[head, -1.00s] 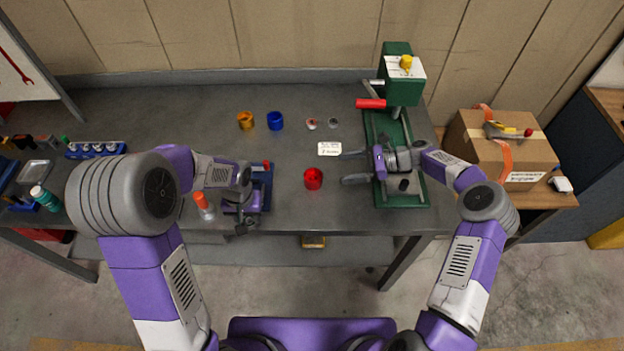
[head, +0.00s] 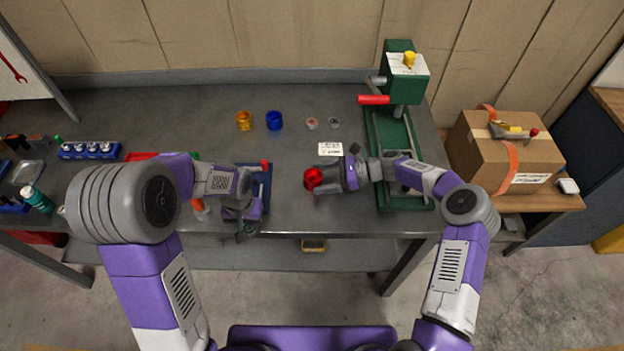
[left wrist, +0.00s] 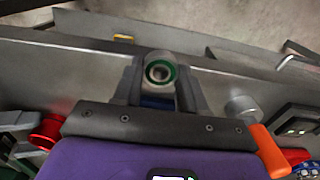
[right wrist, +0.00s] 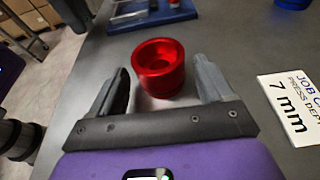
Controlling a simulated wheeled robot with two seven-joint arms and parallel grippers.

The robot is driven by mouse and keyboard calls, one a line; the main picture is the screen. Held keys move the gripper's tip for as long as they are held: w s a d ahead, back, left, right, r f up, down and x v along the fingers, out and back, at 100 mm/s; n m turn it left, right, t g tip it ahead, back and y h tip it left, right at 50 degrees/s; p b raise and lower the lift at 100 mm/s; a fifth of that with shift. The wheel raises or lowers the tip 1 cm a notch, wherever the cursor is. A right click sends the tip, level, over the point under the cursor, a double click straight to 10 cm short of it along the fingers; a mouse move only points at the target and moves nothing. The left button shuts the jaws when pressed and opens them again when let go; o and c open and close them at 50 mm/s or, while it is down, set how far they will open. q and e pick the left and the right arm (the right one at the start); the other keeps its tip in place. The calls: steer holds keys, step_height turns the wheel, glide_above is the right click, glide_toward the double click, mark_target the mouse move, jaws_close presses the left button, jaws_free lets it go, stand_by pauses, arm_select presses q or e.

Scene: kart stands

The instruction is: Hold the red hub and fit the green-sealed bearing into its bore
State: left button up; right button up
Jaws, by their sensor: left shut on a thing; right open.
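The red hub (head: 313,179) stands on the bench near its front edge, its round bore facing up in the right wrist view (right wrist: 158,68). My right gripper (head: 328,180) is open, low over the bench. Its fingers (right wrist: 165,78) lie on either side of the hub, with gaps visible on both sides. My left gripper (head: 246,230) is near the bench's front edge, left of the hub. In the left wrist view its fingers (left wrist: 160,85) are shut on the green-sealed bearing (left wrist: 161,64), whose green ring and dark centre hole show. In the head view the bearing is hidden.
A blue tray (head: 265,183) lies beside my left gripper. A yellow hub (head: 244,120), a blue hub (head: 275,120) and two small bearings (head: 312,123) stand behind. A white card (head: 329,149) lies behind the red hub. The green press (head: 403,80) stands at right.

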arm_select(q)
steer(key=shift+f, duration=0.2)
arm_select(e)
steer(key=shift+x, duration=1)
steer(key=shift+c, duration=0.3)
steer(key=c, duration=0.6)
